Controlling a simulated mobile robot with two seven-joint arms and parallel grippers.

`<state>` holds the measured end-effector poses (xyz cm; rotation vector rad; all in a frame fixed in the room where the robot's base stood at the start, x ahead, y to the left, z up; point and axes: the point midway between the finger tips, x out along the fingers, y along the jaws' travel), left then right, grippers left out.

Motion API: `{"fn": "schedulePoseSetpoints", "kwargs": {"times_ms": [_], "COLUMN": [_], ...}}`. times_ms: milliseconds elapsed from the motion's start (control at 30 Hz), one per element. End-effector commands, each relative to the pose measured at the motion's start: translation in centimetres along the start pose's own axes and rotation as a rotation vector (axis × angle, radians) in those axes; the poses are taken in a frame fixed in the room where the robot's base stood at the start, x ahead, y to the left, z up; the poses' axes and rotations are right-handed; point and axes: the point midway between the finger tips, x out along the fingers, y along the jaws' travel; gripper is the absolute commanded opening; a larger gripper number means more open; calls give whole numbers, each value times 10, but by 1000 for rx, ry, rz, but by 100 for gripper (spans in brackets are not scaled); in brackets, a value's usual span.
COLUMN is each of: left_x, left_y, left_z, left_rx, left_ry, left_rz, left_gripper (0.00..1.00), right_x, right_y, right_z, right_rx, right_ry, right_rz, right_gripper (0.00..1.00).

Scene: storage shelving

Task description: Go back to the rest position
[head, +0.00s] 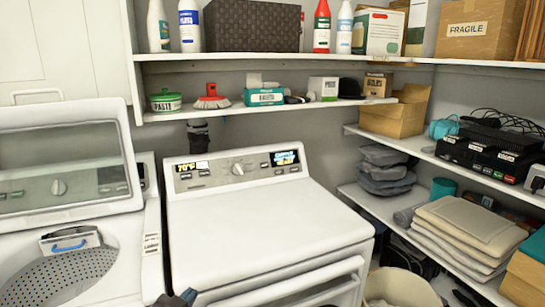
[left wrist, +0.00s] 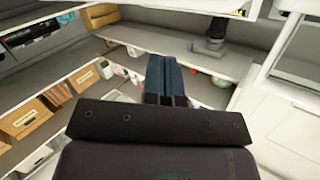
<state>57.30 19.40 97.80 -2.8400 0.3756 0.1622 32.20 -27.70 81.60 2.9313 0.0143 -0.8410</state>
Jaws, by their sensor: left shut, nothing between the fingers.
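The tip of my left gripper (head: 178,298) shows at the bottom edge of the head view, in front of the white dryer (head: 265,230). In the left wrist view my left gripper (left wrist: 166,78) has its two blue-grey fingers together, with nothing held between them. Most of my left arm is outside the head view. My right gripper is in neither view.
An open-lidded washer (head: 152,235) stands left of the dryer. A wall shelf (head: 230,108) above holds bottles, boxes and a brush. Side shelves (head: 385,205) on the right hold folded cloths and electronics. A light bin (head: 400,290) stands at the dryer's right.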

Motion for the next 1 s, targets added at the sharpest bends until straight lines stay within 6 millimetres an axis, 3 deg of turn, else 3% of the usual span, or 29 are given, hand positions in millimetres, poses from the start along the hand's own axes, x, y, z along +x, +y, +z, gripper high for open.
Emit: {"fn": "schedulePoseSetpoints", "kwargs": {"times_ms": [33,367,600,800,1000], "left_x": [-17,-128,-204,-232,-234], "left_y": [1,4,20,29,30], "left_z": [16,110,174,194,196], "left_rx": [-30,-159,-227,-243,-244], "left_ry": [-24,-210,-377,-437,-442], "left_rz": [-16,-121,-167,-172,-172], "left_gripper": [0,0,0,0,0], "right_x": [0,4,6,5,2], "right_y": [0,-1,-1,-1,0], "right_z": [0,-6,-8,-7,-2], "right_rx": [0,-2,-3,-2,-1], "right_ry": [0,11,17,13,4], "right_rz": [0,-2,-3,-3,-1], "right_gripper": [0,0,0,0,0]}}
